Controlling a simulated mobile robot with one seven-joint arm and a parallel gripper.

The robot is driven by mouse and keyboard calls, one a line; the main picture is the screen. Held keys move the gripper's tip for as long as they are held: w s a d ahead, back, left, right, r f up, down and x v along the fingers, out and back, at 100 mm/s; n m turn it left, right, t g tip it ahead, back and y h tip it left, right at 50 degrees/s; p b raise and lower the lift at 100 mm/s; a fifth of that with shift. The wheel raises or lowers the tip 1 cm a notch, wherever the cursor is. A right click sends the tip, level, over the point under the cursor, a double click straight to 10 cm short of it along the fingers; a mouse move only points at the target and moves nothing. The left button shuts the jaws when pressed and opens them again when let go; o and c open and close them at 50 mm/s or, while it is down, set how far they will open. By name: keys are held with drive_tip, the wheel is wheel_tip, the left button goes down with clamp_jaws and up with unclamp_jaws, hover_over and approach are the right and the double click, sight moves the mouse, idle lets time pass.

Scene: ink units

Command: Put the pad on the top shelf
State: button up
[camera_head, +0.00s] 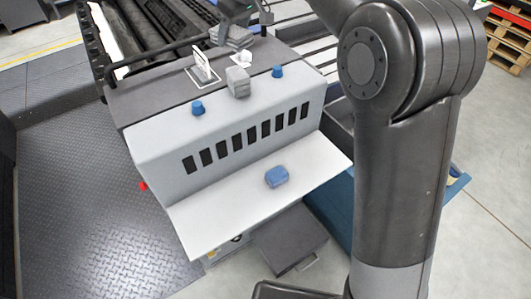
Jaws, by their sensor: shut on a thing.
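My gripper (237,20) is at the top edge of the view, above the far part of the machine's dark top, partly cut off by the frame. It is shut on a grey layered piece (231,38), which appears to be the pad. I cannot tell whether that piece touches the surface below. A rounded blue block (277,176) lies on the white lower shelf (215,215), apart from my gripper. The dark upper surface (150,95) is above the slotted front panel. A grey block (238,82) sits at its front edge.
Two blue knobs (198,108) (278,72) flank the grey block. A white upright card (202,66) and a small white piece (243,58) stand near my gripper. Dark rollers (160,30) lie at the back left. The white shelf is clear around the blue block.

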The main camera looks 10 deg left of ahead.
drive_tip(key=d+n+g, duration=0.3)
drive_tip(key=d+n, duration=0.4)
drive_tip(key=d, duration=1.5)
drive_tip(key=s+d+n+g+h, duration=0.1)
drive_tip(key=s+d+n, duration=0.25)
drive_tip(key=d, duration=0.45)
drive_tip(key=s+d+n+g, duration=0.1)
drive_tip(key=s+d+n, duration=0.25)
drive_tip(key=d, duration=0.45)
hover_over(312, 159)
drive_tip(key=w+d, duration=0.1)
wheel_tip(312, 159, down, 33)
drive_tip(key=shift+w+d+f, duration=0.1)
drive_tip(key=shift+w+f, duration=0.05)
drive_tip(key=shift+f, duration=2.05)
drive_tip(key=shift+f, duration=0.1)
